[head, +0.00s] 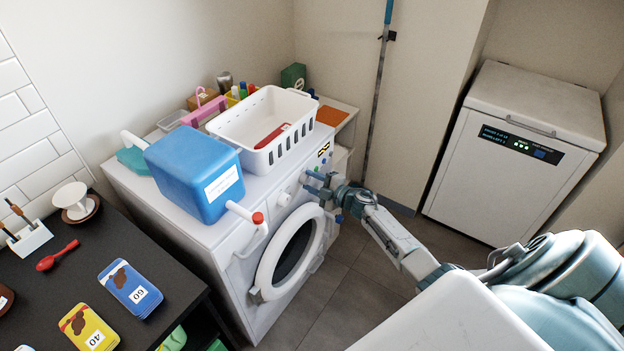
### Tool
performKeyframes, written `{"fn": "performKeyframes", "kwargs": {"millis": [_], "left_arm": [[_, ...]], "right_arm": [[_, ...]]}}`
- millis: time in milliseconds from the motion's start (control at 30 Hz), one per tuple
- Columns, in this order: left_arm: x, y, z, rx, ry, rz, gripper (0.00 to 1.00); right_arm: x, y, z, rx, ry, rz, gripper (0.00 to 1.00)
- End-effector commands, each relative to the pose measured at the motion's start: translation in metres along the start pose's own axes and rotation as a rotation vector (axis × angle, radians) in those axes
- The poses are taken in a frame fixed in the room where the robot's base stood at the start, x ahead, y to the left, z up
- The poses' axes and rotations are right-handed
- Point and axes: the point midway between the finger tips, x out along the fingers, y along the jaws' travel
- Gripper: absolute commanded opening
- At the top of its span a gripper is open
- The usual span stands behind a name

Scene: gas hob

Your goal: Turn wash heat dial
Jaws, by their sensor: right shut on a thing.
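A white washing machine (228,262) stands in the middle of the head view, with its round door (291,248) shut. A white dial (284,199) shows on the left part of its front control panel. My right gripper (315,184) is at the panel to the right of that dial, above the door. Its fingers are shut on a dial there, which they mostly hide. I cannot read the dial's marks or its setting. My left gripper is not in view.
A blue box (190,170) and a white basket (262,122) with a red object crowd the machine's top. A spout with a red cap (257,218) juts out at the front. A dark counter (95,262) holds cards at left. Floor is free at right.

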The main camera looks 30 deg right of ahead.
Motion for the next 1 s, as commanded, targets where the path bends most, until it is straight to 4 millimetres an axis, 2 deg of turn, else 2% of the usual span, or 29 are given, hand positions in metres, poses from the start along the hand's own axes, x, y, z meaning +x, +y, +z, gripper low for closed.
{"fn": "performKeyframes", "kwargs": {"millis": [500, 533, 600, 633, 1000], "left_arm": [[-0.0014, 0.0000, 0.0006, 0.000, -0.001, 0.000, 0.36], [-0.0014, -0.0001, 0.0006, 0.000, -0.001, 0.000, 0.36], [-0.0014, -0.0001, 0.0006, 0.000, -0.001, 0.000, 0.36], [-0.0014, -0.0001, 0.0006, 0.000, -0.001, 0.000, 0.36], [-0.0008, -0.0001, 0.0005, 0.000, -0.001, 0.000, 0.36]], "right_arm": [[-0.0005, -0.0013, 0.0007, 0.017, 0.000, -0.003, 0.14], [-0.0005, -0.0013, 0.0007, 0.017, 0.000, -0.003, 0.42], [-0.0004, -0.0011, 0.0006, 0.017, 0.000, -0.003, 0.56], [-0.0004, -0.0010, 0.0006, 0.017, 0.000, -0.003, 0.58], [-0.0058, -0.0008, 0.0008, 0.015, 0.000, -0.002, 0.58]]}}
